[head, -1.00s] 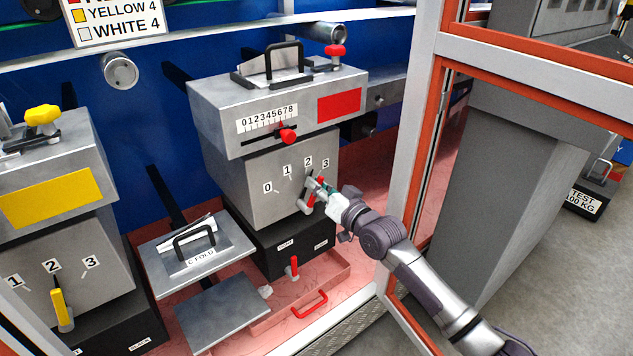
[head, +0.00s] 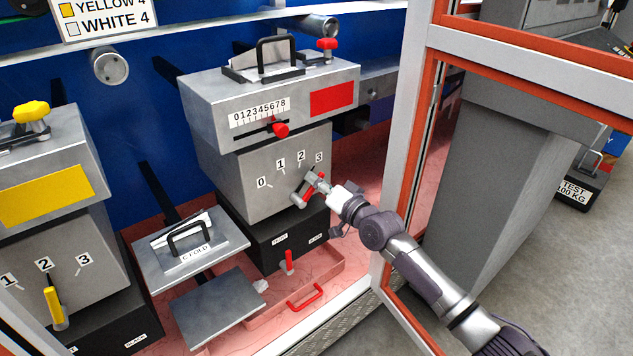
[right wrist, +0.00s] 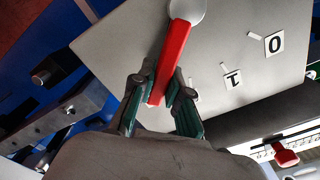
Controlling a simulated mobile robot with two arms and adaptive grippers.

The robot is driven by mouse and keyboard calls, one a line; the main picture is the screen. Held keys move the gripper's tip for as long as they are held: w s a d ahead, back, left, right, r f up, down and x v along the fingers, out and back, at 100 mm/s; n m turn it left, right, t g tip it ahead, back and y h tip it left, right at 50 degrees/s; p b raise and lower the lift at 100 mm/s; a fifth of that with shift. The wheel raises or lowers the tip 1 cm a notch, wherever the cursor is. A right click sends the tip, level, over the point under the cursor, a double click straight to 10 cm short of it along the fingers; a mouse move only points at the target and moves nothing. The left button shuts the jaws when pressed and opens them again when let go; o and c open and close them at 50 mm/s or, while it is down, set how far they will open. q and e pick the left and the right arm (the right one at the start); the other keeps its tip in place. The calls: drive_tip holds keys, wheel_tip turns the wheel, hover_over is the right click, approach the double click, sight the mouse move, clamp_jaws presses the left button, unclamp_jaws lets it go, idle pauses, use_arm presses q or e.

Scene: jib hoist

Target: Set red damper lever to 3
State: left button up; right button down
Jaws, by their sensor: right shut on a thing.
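The red damper lever (head: 307,189) is on the grey front of the red-marked unit, below the dial labels 0, 1, 2 and 3. It leans up and to the right, toward the 3 label (head: 319,157); its exact alignment is partly hidden by my gripper. My right gripper (head: 321,181) is at the lever's outer end. In the right wrist view the red lever (right wrist: 172,55) runs from its round grey hub down between the two fingers (right wrist: 158,97), which are shut on its end. Only labels 0 and 1 show there. My left gripper is out of view.
A red slider knob (head: 281,129) sits on the 0 to 8 scale above. A small red lever (head: 289,262) and a red handle (head: 305,297) are below. A yellow-marked unit (head: 45,200) stands left. The orange-edged frame post (head: 408,150) is close to my right arm.

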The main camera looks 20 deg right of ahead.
drive_tip(key=c, duration=1.1)
unclamp_jaws()
drive_tip(key=v, duration=1.2)
